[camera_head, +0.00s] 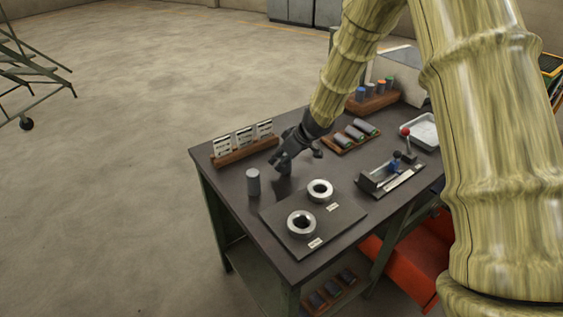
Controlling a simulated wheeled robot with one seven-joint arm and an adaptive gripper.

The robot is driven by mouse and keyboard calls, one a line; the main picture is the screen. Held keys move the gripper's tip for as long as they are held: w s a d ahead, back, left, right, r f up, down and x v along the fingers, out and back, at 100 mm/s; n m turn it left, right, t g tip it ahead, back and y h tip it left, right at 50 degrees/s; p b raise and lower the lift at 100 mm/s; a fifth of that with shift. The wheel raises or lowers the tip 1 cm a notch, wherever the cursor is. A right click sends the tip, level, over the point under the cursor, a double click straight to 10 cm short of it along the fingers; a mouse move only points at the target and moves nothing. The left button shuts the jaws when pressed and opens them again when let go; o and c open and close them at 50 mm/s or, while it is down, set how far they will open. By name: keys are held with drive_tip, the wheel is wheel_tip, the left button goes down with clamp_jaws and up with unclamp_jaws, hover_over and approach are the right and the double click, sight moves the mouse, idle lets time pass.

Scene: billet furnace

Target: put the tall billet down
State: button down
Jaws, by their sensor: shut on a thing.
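My gripper (284,161) is over the left-middle part of the dark workbench (228,158), shut on the tall billet (285,171). The billet shows only as a dark, shaded shape below the fingers, mostly hidden by them. I cannot tell whether its lower end touches the bench. A lighter grey cylinder (253,182) stands upright on the bench to the left of the gripper, apart from it. A dark plate (271,222) with two metal rings, one nearer (301,224) and one farther (320,190), lies in front of the gripper.
A wooden card holder (244,151) stands behind and left of the gripper. A wooden tray of cylinders (351,136) and a small lever fixture (392,178) are to the right. A white tray (424,132) is at far right. Bare bench shows around the lighter cylinder.

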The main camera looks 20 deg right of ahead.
drive_tip(key=shift+f, duration=0.25)
drive_tip(key=shift+f, duration=0.15)
drive_tip(key=c, duration=1)
unclamp_jaws()
drive_tip(key=shift+s, duration=0.1)
drive_tip(key=shift+r, duration=0.35)
drive_tip(key=v, duration=1.1)
drive_tip(key=shift+r+p, duration=0.2)
drive_tip(key=shift+p, duration=0.25)
drive_tip(key=shift+s+d, duration=0.1)
drive_tip(key=shift+s, duration=0.05)
